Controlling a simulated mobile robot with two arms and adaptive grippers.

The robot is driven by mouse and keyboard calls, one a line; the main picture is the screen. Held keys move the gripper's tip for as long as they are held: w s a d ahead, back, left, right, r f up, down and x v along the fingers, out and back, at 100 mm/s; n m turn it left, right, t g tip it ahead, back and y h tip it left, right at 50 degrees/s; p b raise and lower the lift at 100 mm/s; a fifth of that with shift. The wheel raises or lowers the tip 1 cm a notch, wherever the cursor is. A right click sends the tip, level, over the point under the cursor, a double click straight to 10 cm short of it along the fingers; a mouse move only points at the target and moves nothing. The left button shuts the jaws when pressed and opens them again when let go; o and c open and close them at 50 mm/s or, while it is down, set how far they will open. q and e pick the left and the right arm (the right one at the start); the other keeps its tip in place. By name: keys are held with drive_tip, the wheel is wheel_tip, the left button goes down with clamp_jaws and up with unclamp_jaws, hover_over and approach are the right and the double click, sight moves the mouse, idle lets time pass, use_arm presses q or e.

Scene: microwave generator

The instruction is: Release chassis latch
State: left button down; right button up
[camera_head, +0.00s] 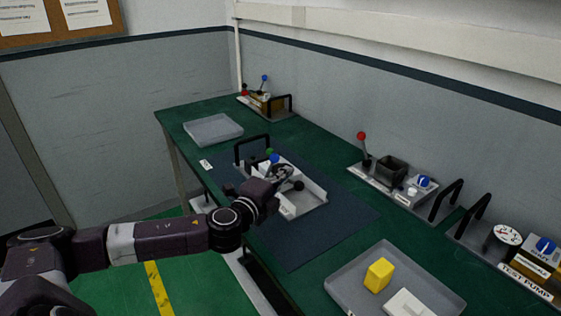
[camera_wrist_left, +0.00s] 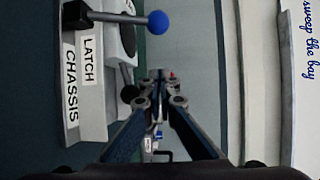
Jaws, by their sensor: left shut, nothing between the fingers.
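The chassis (camera_head: 308,207) is a pale unit with a black handle, lying on the dark mat of the green bench. In the left wrist view its edge carries the labels CHASSIS (camera_wrist_left: 71,87) and LATCH (camera_wrist_left: 89,60). A lever with a blue ball (camera_wrist_left: 158,22) sticks out beside the LATCH label; a blue ball also shows on the unit in the head view (camera_head: 274,158). My left gripper (camera_head: 283,174) is over the chassis, partly hiding it. In the wrist view its fingertips (camera_wrist_left: 158,76) are together and empty, apart from the blue ball. My right gripper is not in view.
A grey tray (camera_head: 345,285) with a yellow block (camera_head: 379,275) stands at the near right. An empty tray (camera_head: 213,129) is at the far left. Units with levers, dials and handles line the wall side, including a test pump (camera_head: 515,262). The near mat is clear.

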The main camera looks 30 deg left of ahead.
use_arm(q)
drive_tip(key=w+a+p, duration=0.1)
drive_tip(key=w, duration=0.1)
drive_tip(key=w+a, duration=0.2)
drive_tip(key=shift+w+a+f+p, duration=0.15)
drive_tip(key=shift+w+p, duration=0.05)
drive_tip(key=shift+p, duration=0.15)
drive_tip(key=shift+s+a, duration=0.25)
drive_tip(key=shift+a, duration=0.15)
drive_tip(key=shift+w, duration=0.1)
